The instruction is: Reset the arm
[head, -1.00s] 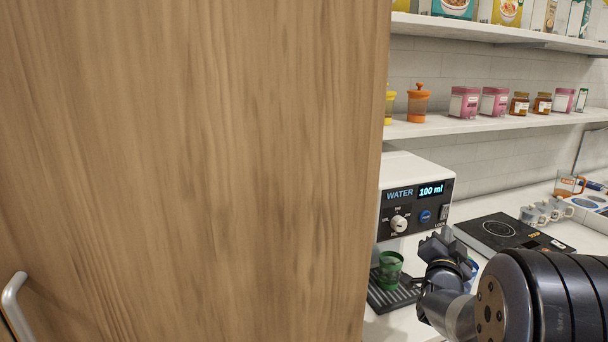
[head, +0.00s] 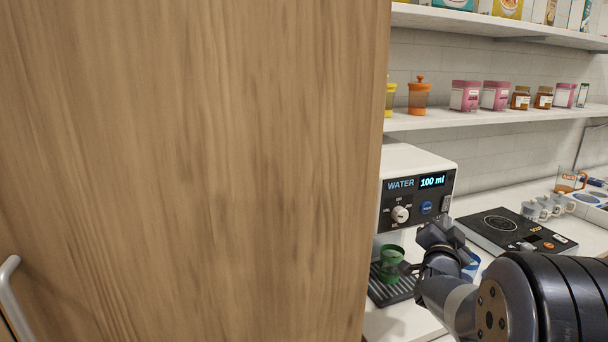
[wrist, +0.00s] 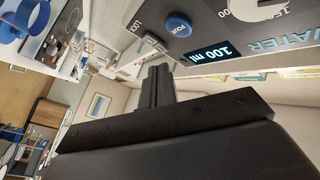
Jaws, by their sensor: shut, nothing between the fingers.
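My gripper (head: 436,235) is in front of the water dispenser at the right of the head view, just right of a green cup. Its dark fingers also show in the wrist view (wrist: 157,88), closed together with nothing between them. My arm runs from there to the lower right corner of the head view. The water dispenser (head: 398,170) shows "100 ml" on its display, with a knob and a blue button. The green cup (head: 391,266) stands on the black drip tray (head: 385,290) under the dispenser. Part of the cup's right side is close to my gripper.
A large wooden panel (head: 190,170) fills the left of the head view. A black hotplate (head: 505,232) lies on the counter to the right, with grey mugs (head: 545,207) behind it. Shelves (head: 470,121) with jars run above. An orange-handled jug (head: 568,181) stands at the far right.

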